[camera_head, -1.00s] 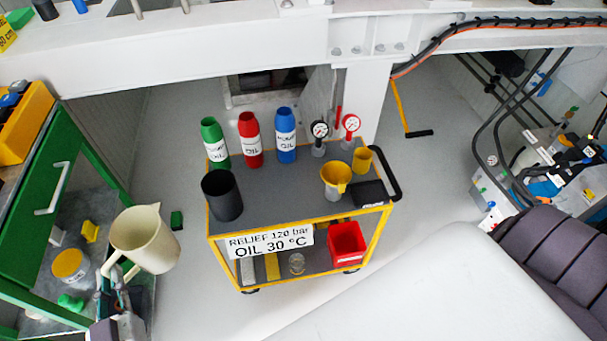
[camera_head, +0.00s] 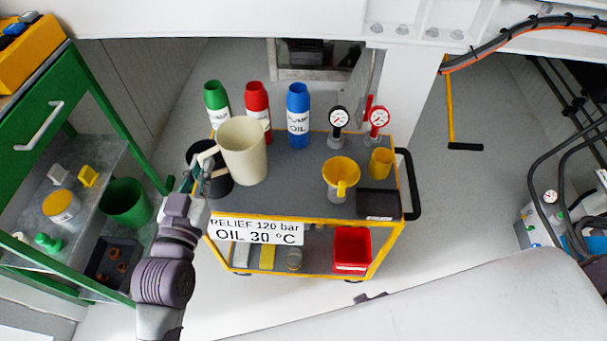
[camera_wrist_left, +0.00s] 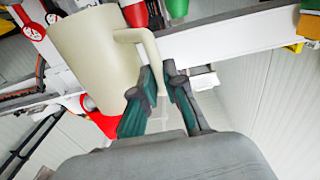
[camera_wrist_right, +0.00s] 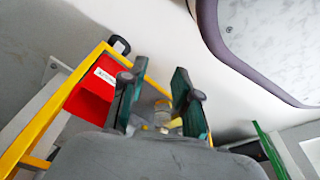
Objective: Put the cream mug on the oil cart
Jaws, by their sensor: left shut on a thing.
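The cream mug (camera_head: 244,152) is held by its handle in my left gripper (camera_head: 203,178). In the head view it covers part of the oil cart's (camera_head: 290,178) grey top at the left, in front of the dark cup. I cannot tell whether its base touches the cart. In the left wrist view the mug (camera_wrist_left: 92,60) is at upper left, with the gripper (camera_wrist_left: 163,88) shut on its handle. My right gripper (camera_wrist_right: 158,88) is open and empty in the right wrist view, with the cart's yellow frame (camera_wrist_right: 55,105) to the left.
A dark cup (camera_head: 217,183) stands at the cart's left. Green (camera_head: 216,98), red (camera_head: 257,100) and blue (camera_head: 298,115) bottles stand at the back. Gauges (camera_head: 338,122), a yellow funnel (camera_head: 341,175) and a yellow cup (camera_head: 381,163) are to the right. The cart top's front middle is clear.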

